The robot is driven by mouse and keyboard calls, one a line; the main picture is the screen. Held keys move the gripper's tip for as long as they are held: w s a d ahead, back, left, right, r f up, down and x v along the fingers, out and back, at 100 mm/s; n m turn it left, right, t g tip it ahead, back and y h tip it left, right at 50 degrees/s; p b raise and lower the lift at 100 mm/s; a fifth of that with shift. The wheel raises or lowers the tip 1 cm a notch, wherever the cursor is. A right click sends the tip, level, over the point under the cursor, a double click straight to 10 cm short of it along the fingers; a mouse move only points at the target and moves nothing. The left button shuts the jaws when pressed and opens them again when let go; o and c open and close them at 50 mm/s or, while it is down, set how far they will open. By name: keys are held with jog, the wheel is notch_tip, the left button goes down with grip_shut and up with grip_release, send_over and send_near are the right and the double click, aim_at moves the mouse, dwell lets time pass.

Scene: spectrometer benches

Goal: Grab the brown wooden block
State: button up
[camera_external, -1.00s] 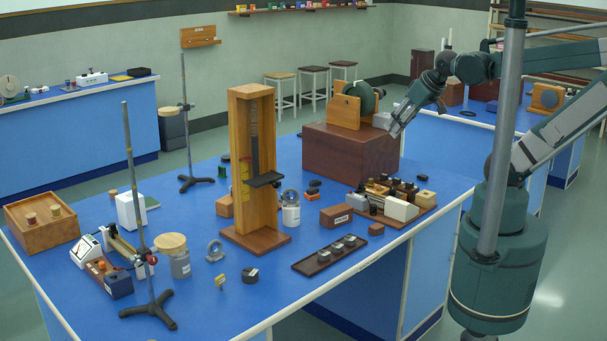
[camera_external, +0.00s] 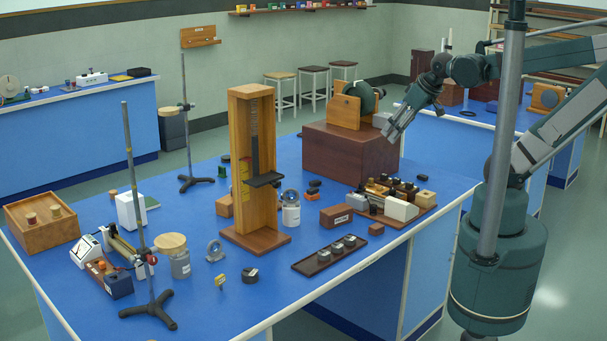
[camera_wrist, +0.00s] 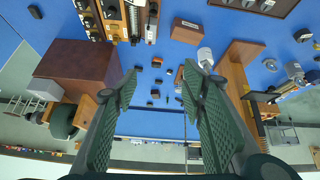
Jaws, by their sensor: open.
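A brown wooden block with a white label (camera_external: 336,215) lies on the blue bench between the wooden tower and the instrument board. It also shows near the top of the wrist view (camera_wrist: 187,30). A smaller reddish-brown block (camera_external: 376,229) lies to its right, near the front edge. I cannot tell which of the two the task means. My gripper (camera_external: 388,138) is high above the bench, beside the large brown box and well away from both blocks. In the wrist view its green fingers (camera_wrist: 160,75) are spread, with nothing between them.
The tall wooden tower (camera_external: 239,170) stands left of the labelled block. The instrument board (camera_external: 420,211) is to the right, and a dark tray (camera_external: 305,266) with several weights is in front.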

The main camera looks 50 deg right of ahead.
jog(key=w+a+f+n+g+b, duration=0.1)
jog(key=a+f+n+g+b, duration=0.1)
jog(key=f+n, duration=0.35)
jog(key=w+a+f+n+g+b, duration=0.1)
jog(key=w+f+n+b, duration=0.15)
jog(key=f, duration=0.55)
jog(key=n+g+b, duration=0.3)
jog(key=n+b, duration=0.1)
jog(key=n, duration=0.3)
send_over(377, 226)
jog(key=f, duration=1.3)
jog(key=shift+w+d, duration=0.25)
jog(key=shift+s+a+f+n+g, duration=0.1)
jog(key=shift+f+n+g, duration=0.2)
jog(key=shift+f, duration=0.2)
jog(key=shift+f, duration=0.15)
jog(key=shift+f, duration=1.15)
jog(key=shift+f+b, duration=0.1)
jog(key=shift+b, duration=0.2)
jog(key=shift+s+a+f+b, duration=0.1)
jog(key=shift+f+b, duration=0.35)
jog(key=shift+f, duration=0.8)
jog(key=shift+a+f+b, duration=0.1)
jog(key=shift+f+b, duration=0.35)
jog(key=shift+f, duration=0.8)
jog(key=c, duration=0.9)
